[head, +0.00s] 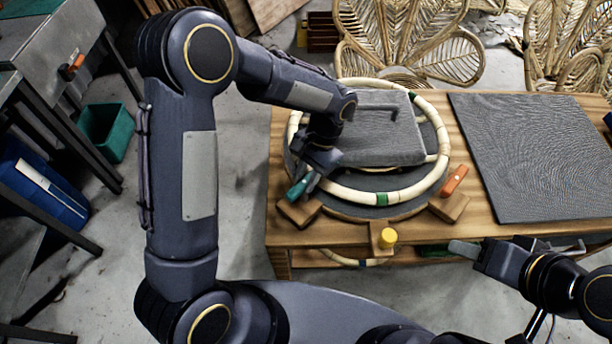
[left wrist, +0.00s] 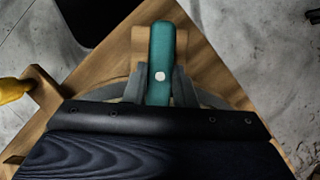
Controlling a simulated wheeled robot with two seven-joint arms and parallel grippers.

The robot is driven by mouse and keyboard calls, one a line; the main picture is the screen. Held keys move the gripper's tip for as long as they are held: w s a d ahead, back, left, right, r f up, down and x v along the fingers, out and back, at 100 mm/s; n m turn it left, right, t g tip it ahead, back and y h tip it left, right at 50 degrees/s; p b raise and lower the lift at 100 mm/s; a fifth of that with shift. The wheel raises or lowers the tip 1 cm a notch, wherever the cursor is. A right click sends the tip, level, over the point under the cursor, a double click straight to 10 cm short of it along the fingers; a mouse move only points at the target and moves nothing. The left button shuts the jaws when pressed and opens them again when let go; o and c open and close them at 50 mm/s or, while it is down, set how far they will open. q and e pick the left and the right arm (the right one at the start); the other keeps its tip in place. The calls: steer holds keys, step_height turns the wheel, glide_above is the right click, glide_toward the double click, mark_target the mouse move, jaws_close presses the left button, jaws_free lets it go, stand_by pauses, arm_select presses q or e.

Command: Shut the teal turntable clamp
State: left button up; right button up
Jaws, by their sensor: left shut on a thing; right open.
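The teal turntable clamp (head: 300,187) is a small lever on a wooden block at the front left of the round turntable (head: 352,209). My left gripper (head: 311,174) reaches down over it and is shut on the teal lever. In the left wrist view the teal lever (left wrist: 161,62), with a pale round pin, lies between the two fingers of my left gripper (left wrist: 158,84). How far the clamp is closed cannot be told. My right gripper (head: 470,250) is open and empty, off the table's front edge at the right.
An orange lever (head: 454,180) and a yellow knob (head: 388,237) stand on other wooden blocks. A dark mat (head: 535,150) covers the table's right side.

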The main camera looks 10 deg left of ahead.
arm_select(q)
steer(key=o, duration=1)
steer(key=v, duration=0.7)
steer(key=shift+d+r, duration=0.1)
steer(key=shift+r, duration=0.1)
steer(key=shift+w+r, duration=0.1)
steer(key=shift+r, duration=0.1)
